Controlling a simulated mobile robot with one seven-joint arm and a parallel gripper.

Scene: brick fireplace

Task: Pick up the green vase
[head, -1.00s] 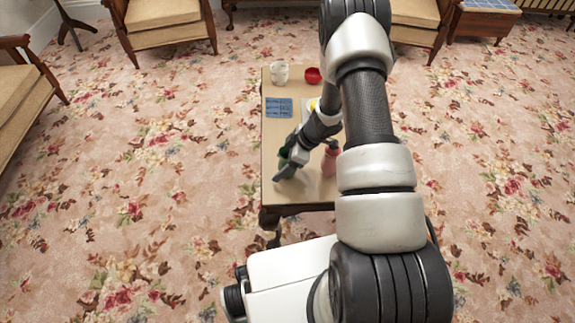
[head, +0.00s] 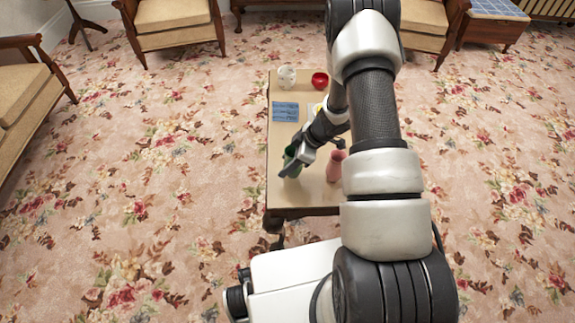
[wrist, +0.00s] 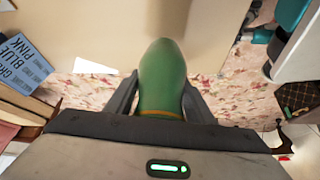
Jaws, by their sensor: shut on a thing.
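The green vase (wrist: 162,75) is between the two fingers of my gripper (wrist: 160,100) in the wrist view, and the fingers are shut on it. In the head view the green vase (head: 291,162) shows in part beside my gripper (head: 298,160), over the near left part of the small table (head: 312,198). My gripper hides some of it there. I cannot tell for sure whether its base touches the table.
A pink vase (head: 335,166) stands right of my gripper. A blue card (head: 285,112), a white cup (head: 287,77) and a red bowl (head: 320,80) are farther back on the table. Armchairs (head: 177,25) stand beyond. The carpet left of the table is clear.

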